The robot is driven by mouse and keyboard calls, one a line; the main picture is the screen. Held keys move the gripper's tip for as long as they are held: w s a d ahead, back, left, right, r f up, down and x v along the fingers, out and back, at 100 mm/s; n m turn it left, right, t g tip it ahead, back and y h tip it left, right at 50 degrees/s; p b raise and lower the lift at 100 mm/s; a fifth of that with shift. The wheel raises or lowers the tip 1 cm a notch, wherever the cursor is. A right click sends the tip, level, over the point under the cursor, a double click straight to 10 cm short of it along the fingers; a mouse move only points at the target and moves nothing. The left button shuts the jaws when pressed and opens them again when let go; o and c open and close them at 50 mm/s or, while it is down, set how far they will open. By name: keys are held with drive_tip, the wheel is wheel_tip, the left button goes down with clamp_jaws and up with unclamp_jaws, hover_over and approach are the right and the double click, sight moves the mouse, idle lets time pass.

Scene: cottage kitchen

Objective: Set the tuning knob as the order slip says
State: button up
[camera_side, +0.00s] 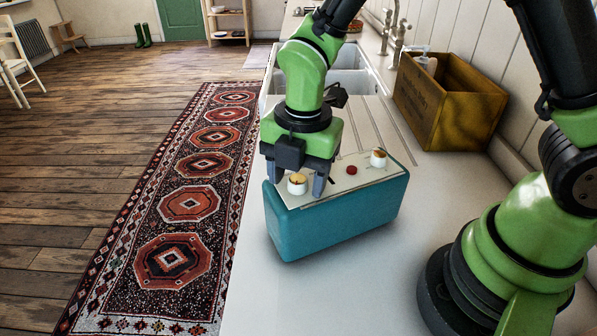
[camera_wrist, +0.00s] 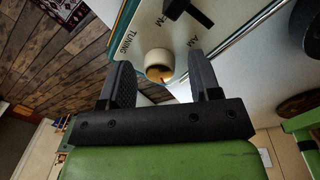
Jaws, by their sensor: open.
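A teal radio (camera_side: 335,222) with a cream top panel stands on the counter. The tuning knob (camera_side: 297,185), cream with a golden top, is at the panel's left end; it also shows in the wrist view (camera_wrist: 157,62) beside the printed word TUNING. My gripper (camera_side: 299,184) points down over this end, open, with one finger on each side of the knob. The wrist view shows gaps between knob and fingers (camera_wrist: 163,80). The knob's setting cannot be read. I cannot make out an order slip in either view.
A black switch (camera_wrist: 189,10) lies near the FM and AM labels. A wooden crate (camera_side: 448,105) and sink (camera_side: 350,82) are behind. Counter in front is clear.

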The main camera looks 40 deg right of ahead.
drive_tip(key=shift+c, duration=0.2)
drive_tip(key=c, duration=0.9)
